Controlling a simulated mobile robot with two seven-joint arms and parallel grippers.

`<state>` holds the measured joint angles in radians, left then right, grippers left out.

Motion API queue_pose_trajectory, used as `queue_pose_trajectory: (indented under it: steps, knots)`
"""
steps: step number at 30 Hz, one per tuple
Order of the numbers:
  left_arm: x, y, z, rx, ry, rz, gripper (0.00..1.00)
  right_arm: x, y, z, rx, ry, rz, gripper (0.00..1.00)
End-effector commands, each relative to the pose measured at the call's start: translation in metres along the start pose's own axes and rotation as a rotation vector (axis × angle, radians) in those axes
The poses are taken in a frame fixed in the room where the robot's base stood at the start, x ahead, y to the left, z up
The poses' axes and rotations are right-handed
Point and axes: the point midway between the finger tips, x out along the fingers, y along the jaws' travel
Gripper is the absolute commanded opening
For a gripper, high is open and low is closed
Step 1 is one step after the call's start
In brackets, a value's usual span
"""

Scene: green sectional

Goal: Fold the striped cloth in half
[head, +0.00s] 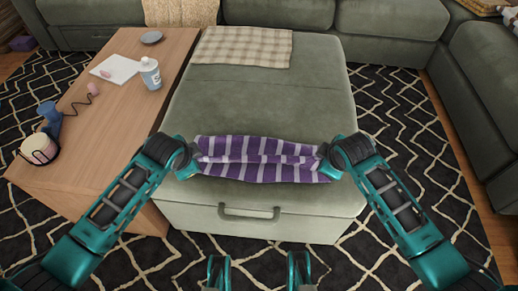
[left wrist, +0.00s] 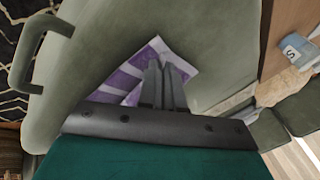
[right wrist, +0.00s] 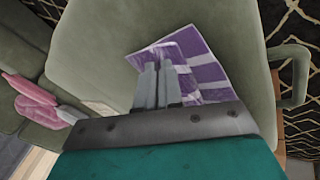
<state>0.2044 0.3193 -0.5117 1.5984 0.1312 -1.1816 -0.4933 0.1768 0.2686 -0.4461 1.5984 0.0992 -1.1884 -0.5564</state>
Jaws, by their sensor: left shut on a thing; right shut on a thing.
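The striped cloth (head: 262,158), purple with pale stripes, lies across the front part of the green ottoman (head: 265,100). It has a crosswise ridge or overlap along its middle. My left gripper (head: 194,156) is at the cloth's left end; my right gripper (head: 325,158) is at its right end. In the left wrist view the fingers (left wrist: 165,75) are shut on the cloth (left wrist: 125,80). In the right wrist view the fingers (right wrist: 158,80) are shut on the cloth (right wrist: 195,60). The gripped edges are hidden by the fingers.
A checked beige cloth (head: 243,47) lies at the ottoman's back. The ottoman's middle is clear.

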Motion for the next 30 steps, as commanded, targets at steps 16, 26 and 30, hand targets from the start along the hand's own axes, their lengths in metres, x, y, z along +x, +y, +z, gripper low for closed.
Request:
queue_pose_trajectory:
  steps: [16, 26, 30]
  knots:
    - [0.001, -0.001, 0.003, 0.0, -0.009, -0.002, 0.39, 0.001, 0.001, 0.003, 0.0, -0.009, 0.002, 0.4]
    - [-0.018, -0.003, 0.0, 0.002, -0.003, -0.003, 0.47, -0.018, 0.003, 0.0, -0.003, -0.003, 0.003, 0.47]
    - [-0.041, -0.003, 0.0, 0.002, -0.003, -0.001, 0.47, -0.041, 0.003, 0.0, -0.002, -0.003, 0.002, 0.47]
